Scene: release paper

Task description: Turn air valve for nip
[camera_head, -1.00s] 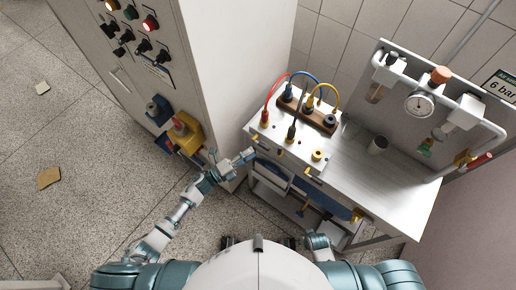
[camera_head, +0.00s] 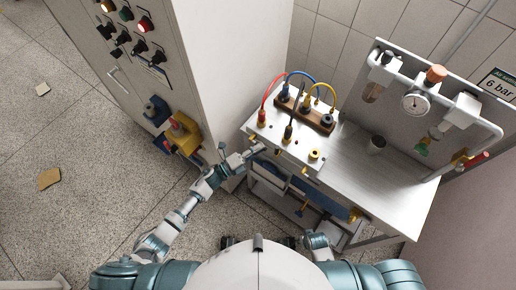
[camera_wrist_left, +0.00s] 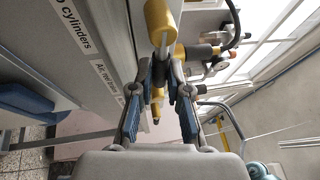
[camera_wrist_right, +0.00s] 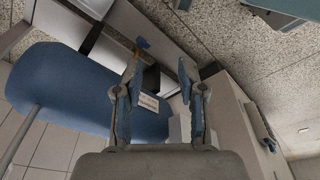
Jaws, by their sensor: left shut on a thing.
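In the head view my left gripper (camera_head: 256,149) is at the near left edge of the metal bench (camera_head: 385,185). In the left wrist view its fingers (camera_wrist_left: 160,68) are closed around a small yellow-and-grey valve part (camera_wrist_left: 157,95) at the panel edge. A label beginning "Air" (camera_wrist_left: 103,78) is on the panel beside it. A larger yellow knob (camera_wrist_left: 160,20) shows past the fingertips. The valve is mostly hidden by the gripper in the head view. My right gripper (camera_wrist_right: 158,75) is open and empty near a blue padded surface (camera_wrist_right: 70,85).
A "6 bar" sign (camera_head: 499,85) is at the right. A tall control cabinet (camera_head: 225,65) stands close to the left arm. The floor at left is mostly clear.

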